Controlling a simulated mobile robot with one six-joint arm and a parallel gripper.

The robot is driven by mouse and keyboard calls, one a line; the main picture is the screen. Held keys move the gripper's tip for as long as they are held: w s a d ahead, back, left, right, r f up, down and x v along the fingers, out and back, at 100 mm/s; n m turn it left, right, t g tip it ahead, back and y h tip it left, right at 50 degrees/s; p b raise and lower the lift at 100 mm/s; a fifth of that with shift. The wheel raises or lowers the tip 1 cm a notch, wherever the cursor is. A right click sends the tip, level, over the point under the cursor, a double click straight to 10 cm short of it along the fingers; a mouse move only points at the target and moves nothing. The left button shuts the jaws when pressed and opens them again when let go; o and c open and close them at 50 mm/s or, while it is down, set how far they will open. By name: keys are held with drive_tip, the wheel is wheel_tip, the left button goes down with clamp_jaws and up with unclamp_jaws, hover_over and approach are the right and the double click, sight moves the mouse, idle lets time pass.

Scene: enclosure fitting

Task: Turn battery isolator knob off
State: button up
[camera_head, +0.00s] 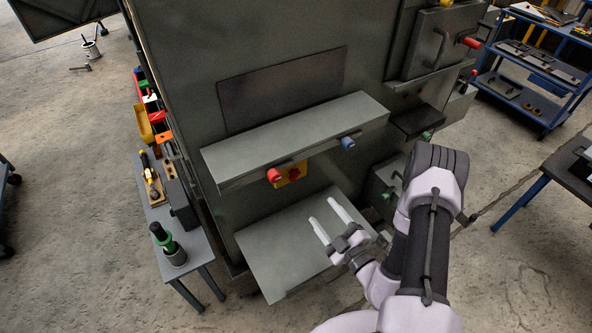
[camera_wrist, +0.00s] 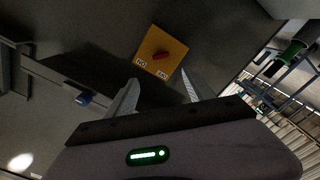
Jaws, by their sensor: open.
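The battery isolator is a yellow square plate (camera_head: 296,170) with a red knob (camera_head: 293,173) on the enclosure's front, under the grey ledge and partly hidden by it in the head view. In the wrist view the yellow plate (camera_wrist: 148,45) is fully in sight with its red knob (camera_wrist: 162,56) and small white labels along its near edge. My gripper (camera_head: 321,208) is open and empty, in front of and below the knob, above the lower grey shelf. In the wrist view my gripper's two fingers (camera_wrist: 159,77) point toward the plate, apart from it.
The grey ledge (camera_head: 295,135) juts out above the knob, with a red part (camera_head: 273,175) and a blue part (camera_head: 348,143) on its front edge. The lower shelf (camera_head: 285,250) is bare. A side bench (camera_head: 150,195) with tools and a green-banded cylinder (camera_head: 165,240) stands at left.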

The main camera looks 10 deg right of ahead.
sight(295, 179)
drive_tip(key=b+x, duration=0.1)
drive_tip(key=x, duration=1.3)
drive_tip(key=shift+w+a, duration=0.2)
drive_tip(key=shift+w, duration=0.05)
clamp_jaws()
drive_tip(key=shift+n, duration=0.4)
drive_tip(key=n, duration=0.3)
drive_tip(key=shift+f+n, duration=0.15)
drive_tip(key=shift+n, duration=0.15)
drive_tip(key=n+b, duration=0.1)
drive_tip(key=n, duration=0.3)
drive_tip(key=shift+f+n, duration=0.15)
drive_tip(key=shift+n, duration=0.15)
drive_tip(key=n+b, duration=0.1)
drive_tip(key=n, duration=0.3)
drive_tip(key=shift+n, duration=0.3)
drive_tip(key=shift+f+n+b, duration=0.1)
drive_tip(key=shift+n+b, duration=0.45)
drive_tip(key=shift+n, duration=1.65)
